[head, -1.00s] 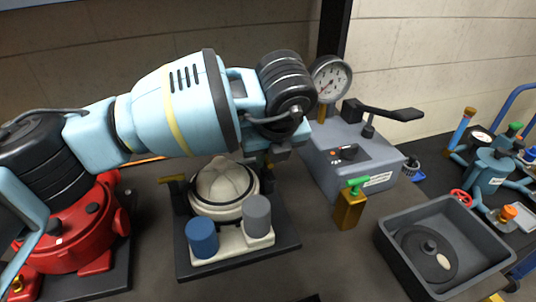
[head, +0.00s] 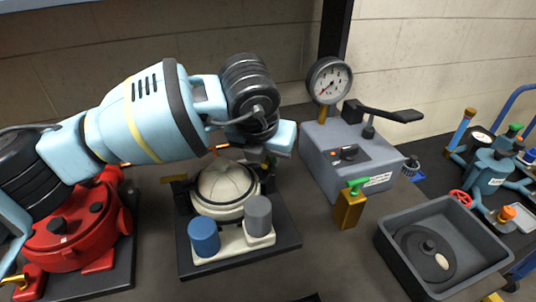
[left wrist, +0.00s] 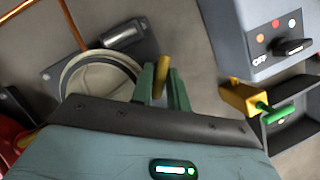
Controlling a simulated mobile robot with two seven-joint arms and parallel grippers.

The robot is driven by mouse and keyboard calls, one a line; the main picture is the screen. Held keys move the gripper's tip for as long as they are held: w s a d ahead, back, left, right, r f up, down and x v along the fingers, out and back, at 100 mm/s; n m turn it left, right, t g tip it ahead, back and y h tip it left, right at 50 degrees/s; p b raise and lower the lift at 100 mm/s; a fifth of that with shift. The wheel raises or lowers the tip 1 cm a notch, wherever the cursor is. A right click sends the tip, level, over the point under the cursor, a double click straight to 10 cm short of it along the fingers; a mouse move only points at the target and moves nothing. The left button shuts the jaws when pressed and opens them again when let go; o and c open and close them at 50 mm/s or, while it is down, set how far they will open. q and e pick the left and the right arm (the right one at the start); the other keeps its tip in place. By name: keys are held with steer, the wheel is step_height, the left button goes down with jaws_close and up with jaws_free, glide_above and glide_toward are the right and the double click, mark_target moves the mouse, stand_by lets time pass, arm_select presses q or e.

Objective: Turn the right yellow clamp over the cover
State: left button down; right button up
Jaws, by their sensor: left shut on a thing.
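The cream domed cover (head: 222,183) sits on a round housing on a black base plate (head: 285,240). Its rounded edge also shows in the left wrist view (left wrist: 97,56). The left yellow clamp (head: 174,178) points outward on the cover's left side. My left gripper (left wrist: 162,88) is at the cover's right side, its green fingers shut on the right yellow clamp (left wrist: 162,72). The clamp's upper end stands out between the fingers, beside the cover. In the head view my wrist hides most of this clamp. My right gripper is not in view.
A blue cylinder (head: 204,237) and a grey cylinder (head: 258,215) stand before the cover. Right are a gold block with a green handle (head: 349,207), a grey gauge box (head: 340,160) and a dark tray (head: 385,245). A red motor (head: 70,240) stands left.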

arm_select(q)
steer(key=m+h, duration=0.1)
steer(key=m, duration=0.1)
steer(key=m+g+h, duration=0.1)
steer(key=m, duration=0.2)
steer(key=shift+w+a+m, duration=0.1)
steer(key=shift+a+m, duration=0.05)
steer(key=shift+m, duration=0.15)
steer(key=m+g, duration=0.1)
steer(key=m, duration=0.3)
steer(key=shift+w+m+g+h, duration=0.1)
steer(key=shift+m+g+h, duration=0.3)
steer(key=c, duration=1.4)
jaws_free()
steer(key=shift+o, duration=0.2)
steer(key=shift+r, duration=0.1)
steer(key=w+v, duration=0.1)
steer(key=v, duration=0.6)
steer(key=shift+s+a+r, duration=0.2)
steer(key=shift+s+r, duration=0.05)
steer(key=shift+s, duration=0.3)
